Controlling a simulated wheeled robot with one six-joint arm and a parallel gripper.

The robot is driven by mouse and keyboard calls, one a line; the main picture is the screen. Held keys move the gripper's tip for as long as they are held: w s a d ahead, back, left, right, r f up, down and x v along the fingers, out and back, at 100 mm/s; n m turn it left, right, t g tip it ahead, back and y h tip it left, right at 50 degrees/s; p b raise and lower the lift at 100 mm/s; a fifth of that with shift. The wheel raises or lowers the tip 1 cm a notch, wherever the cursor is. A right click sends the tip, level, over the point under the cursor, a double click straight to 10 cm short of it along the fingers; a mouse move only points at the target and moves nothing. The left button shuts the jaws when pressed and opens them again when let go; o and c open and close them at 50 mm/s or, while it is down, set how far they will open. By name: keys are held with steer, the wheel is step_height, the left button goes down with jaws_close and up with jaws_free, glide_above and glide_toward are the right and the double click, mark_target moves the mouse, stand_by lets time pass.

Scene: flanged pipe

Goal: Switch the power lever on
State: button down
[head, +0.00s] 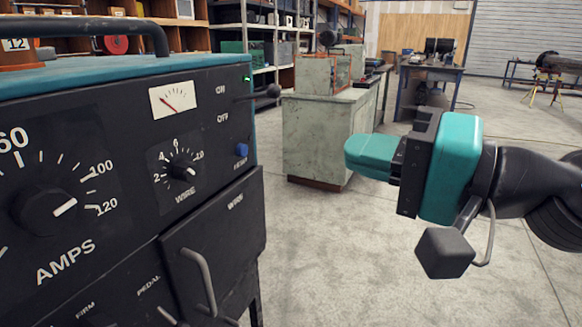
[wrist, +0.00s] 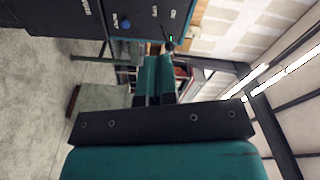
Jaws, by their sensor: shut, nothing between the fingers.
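The power lever (head: 272,91) is a thin dark rod with a black ball knob. It sticks out from the right edge of the black machine panel, beside the ON and OFF labels, and tilts slightly up. A small green light (head: 247,79) shows above it. In the wrist view the lever (wrist: 169,46) shows just beyond the fingertips, with the green light close by. My gripper (head: 350,153) is shut and empty, to the right of the lever and lower in the head view, apart from it. Its teal fingers (wrist: 157,60) lie together in the wrist view.
The welding machine (head: 110,130) fills the left, with dials, a meter, a blue button (head: 241,150) and a handle (head: 200,275). A pale green cabinet (head: 320,135) stands behind the gripper. Shelves line the back.

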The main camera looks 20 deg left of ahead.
steer(key=w+f+m+t+y+b, duration=0.2)
steer(key=w+f+m+t+b, duration=0.15)
steer(key=m+t, duration=0.2)
steer(key=m+p, duration=0.2)
steer(key=p, duration=0.9)
glide_toward(278, 93)
steer(key=shift+y, duration=0.3)
steer(key=x, duration=0.6)
steer(key=shift+w+a, duration=0.25)
steer(key=shift+a, duration=0.1)
steer(key=shift+w+a+f, duration=0.1)
steer(key=shift+w+a, duration=0.1)
steer(key=shift+a, duration=0.15)
